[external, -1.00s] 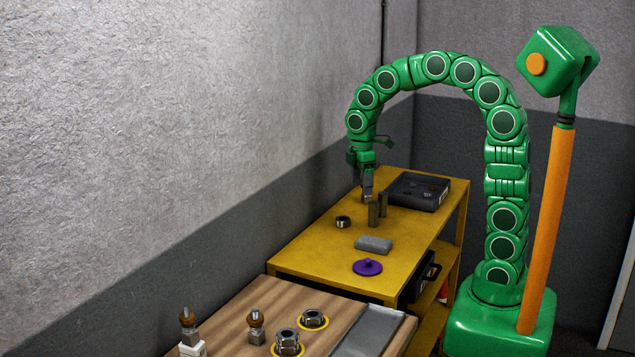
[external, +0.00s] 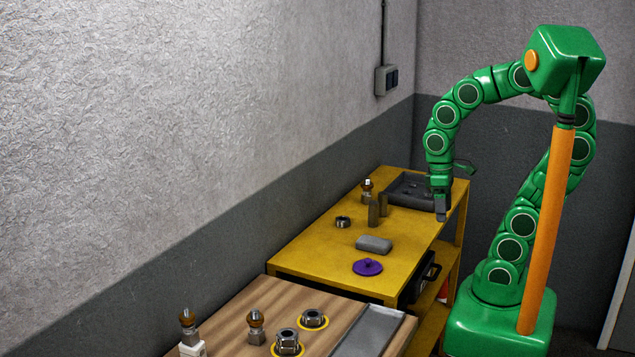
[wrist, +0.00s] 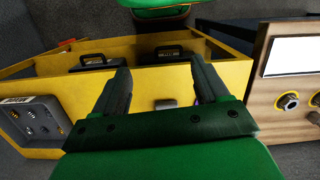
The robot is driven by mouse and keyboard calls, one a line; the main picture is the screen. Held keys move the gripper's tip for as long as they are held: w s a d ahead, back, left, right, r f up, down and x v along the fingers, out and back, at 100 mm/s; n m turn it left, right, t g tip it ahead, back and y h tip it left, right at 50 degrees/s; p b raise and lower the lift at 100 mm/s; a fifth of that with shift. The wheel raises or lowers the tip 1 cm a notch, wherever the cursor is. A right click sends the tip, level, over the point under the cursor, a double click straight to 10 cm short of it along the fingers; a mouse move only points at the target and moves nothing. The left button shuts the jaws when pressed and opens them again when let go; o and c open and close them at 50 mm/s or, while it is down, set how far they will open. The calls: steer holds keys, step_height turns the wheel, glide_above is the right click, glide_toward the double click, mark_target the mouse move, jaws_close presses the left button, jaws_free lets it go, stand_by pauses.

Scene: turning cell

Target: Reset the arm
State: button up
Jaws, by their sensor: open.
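My gripper (external: 441,208) hangs fingers-down at the right edge of the yellow table (external: 320,250), beside the dark tray at its back. In the wrist view my gripper (wrist: 160,78) shows two spread fingers with nothing between them. A metal piece with a brown knob (external: 367,188) stands at the back left of the yellow table, apart from my gripper. Grey upright blocks (external: 374,210) stand just in front of it.
The dark tray (external: 403,201) is left of my gripper. A metal ring (external: 343,222), grey block (external: 374,244) and purple lidded disc (external: 367,267) lie on the yellow table. The wooden table (external: 235,318) in front holds nuts, knobbed pieces and a grey tray (external: 370,330).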

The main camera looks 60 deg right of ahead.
steer(key=shift+s+f+m, duration=0.15)
steer(key=shift+s+m, duration=0.1)
steer(key=shift+s, duration=0.45)
steer(key=shift+s+f+m, duration=0.15)
steer(key=shift+s+m, duration=0.1)
steer(key=shift+s, duration=0.4)
